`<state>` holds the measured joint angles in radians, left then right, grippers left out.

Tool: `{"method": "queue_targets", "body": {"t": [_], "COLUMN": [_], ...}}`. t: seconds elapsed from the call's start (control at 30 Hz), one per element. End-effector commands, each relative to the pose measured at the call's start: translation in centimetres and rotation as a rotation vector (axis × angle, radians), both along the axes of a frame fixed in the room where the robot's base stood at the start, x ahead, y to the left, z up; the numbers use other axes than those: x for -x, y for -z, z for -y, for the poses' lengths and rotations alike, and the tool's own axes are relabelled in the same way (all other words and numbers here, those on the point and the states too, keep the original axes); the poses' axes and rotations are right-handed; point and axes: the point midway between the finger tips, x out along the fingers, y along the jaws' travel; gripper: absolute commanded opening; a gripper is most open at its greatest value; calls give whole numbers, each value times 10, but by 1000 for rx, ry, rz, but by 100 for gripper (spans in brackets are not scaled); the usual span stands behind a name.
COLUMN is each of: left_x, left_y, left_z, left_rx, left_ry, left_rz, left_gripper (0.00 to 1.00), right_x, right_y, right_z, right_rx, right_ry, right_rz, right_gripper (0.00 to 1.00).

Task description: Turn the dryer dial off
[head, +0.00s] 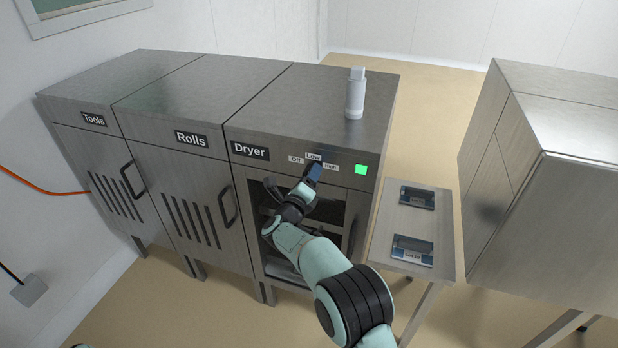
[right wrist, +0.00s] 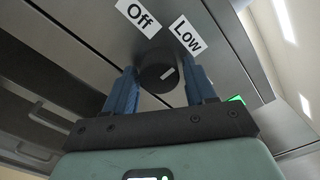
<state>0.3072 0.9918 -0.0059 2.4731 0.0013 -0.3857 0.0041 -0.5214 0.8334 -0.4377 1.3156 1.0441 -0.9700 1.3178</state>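The dryer (head: 320,115) is the right-hand metal cabinet of the row, with Off, Low and High labels on its front panel. Its round black dial (right wrist: 157,70) shows in the right wrist view below the Off label (right wrist: 138,16) and the Low label (right wrist: 186,38). A short white mark on the dial lies right of its middle; I cannot tell exactly which label it points at. My right gripper (head: 314,170) is at the panel and hides the dial in the head view. Its blue fingers (right wrist: 160,88) are apart, one on each side of the dial, with gaps visible. My left gripper is not in view.
A green light (head: 361,169) glows on the panel, right of the labels. A white bottle (head: 355,97) stands on the dryer. A side table (head: 385,240) with two dark packs is at the right. Rolls and Tools cabinets adjoin on the left.

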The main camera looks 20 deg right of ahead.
Motion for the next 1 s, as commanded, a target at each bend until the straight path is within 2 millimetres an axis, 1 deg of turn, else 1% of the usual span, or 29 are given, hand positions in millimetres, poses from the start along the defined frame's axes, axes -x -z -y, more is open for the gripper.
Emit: {"method": "queue_targets", "body": {"t": [0.03, 0.07, 0.1, 0.13, 0.37, 0.57, 0.8, 1.0], "left_x": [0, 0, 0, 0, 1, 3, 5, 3], "left_y": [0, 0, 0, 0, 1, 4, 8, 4], "left_z": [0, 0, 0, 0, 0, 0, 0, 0], "left_rx": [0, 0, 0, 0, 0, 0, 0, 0], "left_ry": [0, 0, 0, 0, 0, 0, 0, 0], "left_rz": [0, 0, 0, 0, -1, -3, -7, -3], "left_gripper": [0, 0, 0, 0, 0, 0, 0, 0], "right_x": [0, 0, 0, 0, 0, 0, 0, 0], "right_y": [0, 0, 0, 0, 0, 0, -1, -2], "right_z": [0, 0, 0, 0, 0, 0, 1, 1], "right_rx": [0, 0, 0, 0, 11, 68, 217, 375], "right_ry": [0, 0, 0, 0, 1, 1, 1, 1], "right_rz": [0, 0, 0, 0, -7, -45, -145, -251], "right_gripper": [37, 27, 14, 13, 13, 13, 13, 13]}}
